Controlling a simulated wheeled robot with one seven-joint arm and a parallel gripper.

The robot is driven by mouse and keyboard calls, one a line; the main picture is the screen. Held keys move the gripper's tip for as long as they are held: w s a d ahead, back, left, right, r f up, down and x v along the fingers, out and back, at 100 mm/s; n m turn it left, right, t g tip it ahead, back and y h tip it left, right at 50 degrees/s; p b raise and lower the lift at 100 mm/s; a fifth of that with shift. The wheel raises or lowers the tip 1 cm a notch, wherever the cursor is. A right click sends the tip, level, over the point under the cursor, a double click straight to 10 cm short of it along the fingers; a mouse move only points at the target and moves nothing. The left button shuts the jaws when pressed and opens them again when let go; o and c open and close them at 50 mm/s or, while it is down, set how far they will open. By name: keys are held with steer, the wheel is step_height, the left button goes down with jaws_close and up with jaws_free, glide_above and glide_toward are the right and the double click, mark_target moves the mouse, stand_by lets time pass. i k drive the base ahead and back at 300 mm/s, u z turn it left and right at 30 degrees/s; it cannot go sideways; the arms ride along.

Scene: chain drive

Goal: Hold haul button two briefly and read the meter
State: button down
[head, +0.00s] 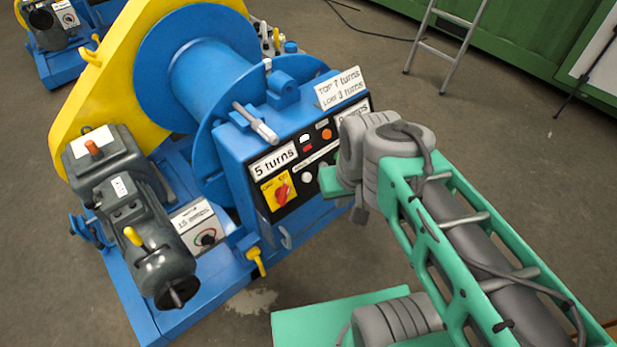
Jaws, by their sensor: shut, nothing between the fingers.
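A blue winch with a drum (205,70) carries a black control panel (285,205) on its front. The panel has a red rotary switch on a yellow plate (275,192), a pale round button (307,178), an orange round part (326,134) and a small red-and-white part (305,143). A label reads "5 turns" (274,161). A card (341,88) reads "TOP 7 turns" and "LOW 3 turns". I cannot tell which button is haul button two, or read any meter. My gripper (328,181) is shut at the panel's right half, hiding part of it; contact is unclear.
A grey motor (160,260) and a small box with a dial (200,230) sit left of the panel. A metal rod (257,124) sticks out above it. A yellow guard (85,95) stands at left. A ladder (447,35) stands behind on open floor.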

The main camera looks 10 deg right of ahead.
mark_target(307, 176)
steer(key=z, duration=1.7)
steer(key=k, duration=0.9)
steer(key=u, duration=2.35)
steer(key=i, duration=0.5)
steer(key=u, duration=0.15)
